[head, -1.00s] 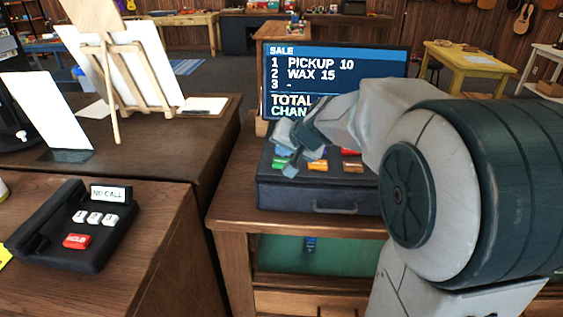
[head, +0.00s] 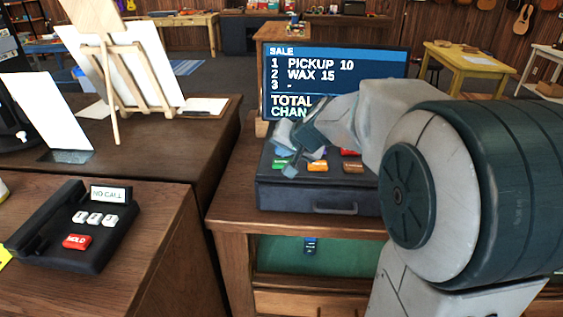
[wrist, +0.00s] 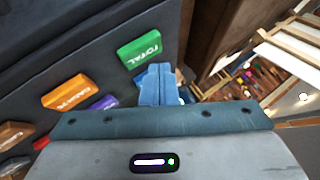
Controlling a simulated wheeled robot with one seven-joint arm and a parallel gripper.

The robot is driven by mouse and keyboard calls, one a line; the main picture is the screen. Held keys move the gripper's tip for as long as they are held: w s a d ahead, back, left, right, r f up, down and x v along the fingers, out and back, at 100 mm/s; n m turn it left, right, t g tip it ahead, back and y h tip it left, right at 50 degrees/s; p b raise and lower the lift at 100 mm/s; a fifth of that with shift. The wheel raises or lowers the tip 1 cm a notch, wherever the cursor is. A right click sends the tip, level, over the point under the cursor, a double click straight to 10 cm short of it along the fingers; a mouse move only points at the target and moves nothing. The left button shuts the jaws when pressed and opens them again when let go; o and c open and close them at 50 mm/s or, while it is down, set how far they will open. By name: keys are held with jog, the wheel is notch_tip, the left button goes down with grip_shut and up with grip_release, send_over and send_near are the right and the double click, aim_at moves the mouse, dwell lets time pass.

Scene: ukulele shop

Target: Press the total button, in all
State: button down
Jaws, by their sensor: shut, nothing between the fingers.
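The total button is a green key marked TOTAL (wrist: 140,50) in the wrist view; in the head view a green key (head: 281,163) shows at the front left of the dark register (head: 275,195). My gripper (wrist: 158,70) is shut and empty, its blue-grey fingertips just beside the green key's lower edge in the wrist view. In the head view my gripper (head: 290,168) hangs over the register's left keys, near the green key. I cannot tell whether the fingertips touch anything. The screen (head: 330,75) reads SALE, PICKUP 10, WAX 15, with the total amount hidden behind my arm.
Orange (wrist: 65,92), purple (wrist: 103,102), brown (wrist: 14,133) and red (head: 350,152) keys are close by. A telephone (head: 75,235) with a red HOLD key sits on the left counter. An easel (head: 125,75) stands behind it. A gap separates the left counter from the register's stand.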

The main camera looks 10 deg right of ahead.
jog(key=shift+f, duration=0.15)
dwell(0.4)
jog(key=shift+f+b, duration=0.3)
jog(key=shift+b, duration=0.35)
jog(key=shift+f+b, duration=0.45)
jog(key=shift+b, duration=0.05)
dwell(0.5)
jog(key=shift+r, duration=0.1)
jog(key=shift+r+p, duration=0.6)
jog(key=shift+r, duration=0.2)
jog(key=shift+r+p, duration=1.9)
jog(key=shift+r, duration=0.65)
jog(key=shift+f, duration=0.1)
